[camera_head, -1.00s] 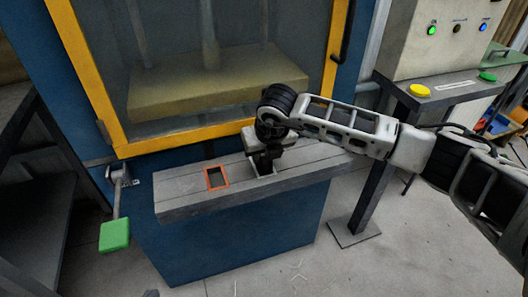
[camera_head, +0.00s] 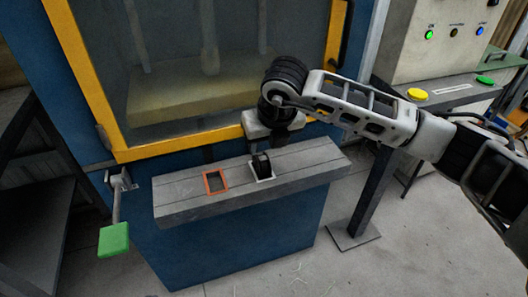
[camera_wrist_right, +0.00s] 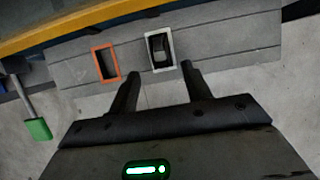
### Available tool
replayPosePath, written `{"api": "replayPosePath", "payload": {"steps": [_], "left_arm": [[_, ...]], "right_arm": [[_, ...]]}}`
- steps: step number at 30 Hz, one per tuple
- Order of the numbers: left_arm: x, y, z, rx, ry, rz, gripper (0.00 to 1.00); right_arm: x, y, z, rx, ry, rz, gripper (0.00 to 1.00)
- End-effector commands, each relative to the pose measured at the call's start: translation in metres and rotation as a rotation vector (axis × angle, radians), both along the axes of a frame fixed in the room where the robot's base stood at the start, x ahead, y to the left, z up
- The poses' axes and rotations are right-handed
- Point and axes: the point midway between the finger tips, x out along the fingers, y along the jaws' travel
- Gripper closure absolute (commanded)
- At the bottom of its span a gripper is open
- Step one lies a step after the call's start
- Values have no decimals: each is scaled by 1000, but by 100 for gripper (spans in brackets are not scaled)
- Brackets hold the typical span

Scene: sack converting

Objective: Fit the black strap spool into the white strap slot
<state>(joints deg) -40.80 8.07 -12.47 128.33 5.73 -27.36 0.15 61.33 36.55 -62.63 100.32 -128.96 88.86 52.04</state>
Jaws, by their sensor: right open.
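The black strap spool (camera_head: 261,162) sits in the white strap slot (camera_head: 270,177) on the grey ledge. In the right wrist view the spool (camera_wrist_right: 159,48) shows inside the white frame of the slot (camera_wrist_right: 148,67), and its lower part is hidden. My right gripper (camera_wrist_right: 160,72) is open and empty, its fingers apart from the spool. In the head view my right gripper (camera_head: 277,133) is above and behind the slot, mostly hidden by its own wrist. My left gripper is not in view.
An orange-framed slot (camera_head: 215,182) is empty, left of the white one on the grey ledge (camera_head: 180,200). A yellow-framed machine window (camera_head: 180,143) rises behind. A green-ended lever (camera_head: 114,239) hangs at left. A button panel (camera_head: 455,92) stands at right.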

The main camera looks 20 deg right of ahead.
Motion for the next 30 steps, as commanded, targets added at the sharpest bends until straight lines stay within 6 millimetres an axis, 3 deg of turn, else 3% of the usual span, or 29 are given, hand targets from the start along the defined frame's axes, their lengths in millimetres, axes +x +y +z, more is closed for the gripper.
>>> {"api": "replayPosePath", "payload": {"steps": [3, 9, 14, 17, 20, 23, 24, 27, 30], "left_arm": [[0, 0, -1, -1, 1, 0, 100], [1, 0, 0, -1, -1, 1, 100], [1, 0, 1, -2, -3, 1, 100], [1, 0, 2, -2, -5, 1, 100], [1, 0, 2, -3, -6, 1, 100], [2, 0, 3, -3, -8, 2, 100], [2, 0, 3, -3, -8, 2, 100], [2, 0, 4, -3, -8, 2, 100], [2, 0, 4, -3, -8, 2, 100]], "right_arm": [[-8, 0, 22, 1, -3, 0, 51], [-17, -1, 40, 0, 0, -1, 51], [-19, 1, 42, 7, 5, 4, 51], [-30, 21, 30, 76, 48, 62, 51], [-64, 71, 8, 278, 150, 194, 51], [-122, 144, 2, 662, 292, 348, 51], [-146, 170, 13, 857, 343, 383, 51], [-182, 209, 58, 1348, 426, 357, 51], [-180, 207, 101, 1805, 451, 150, 51]]}}
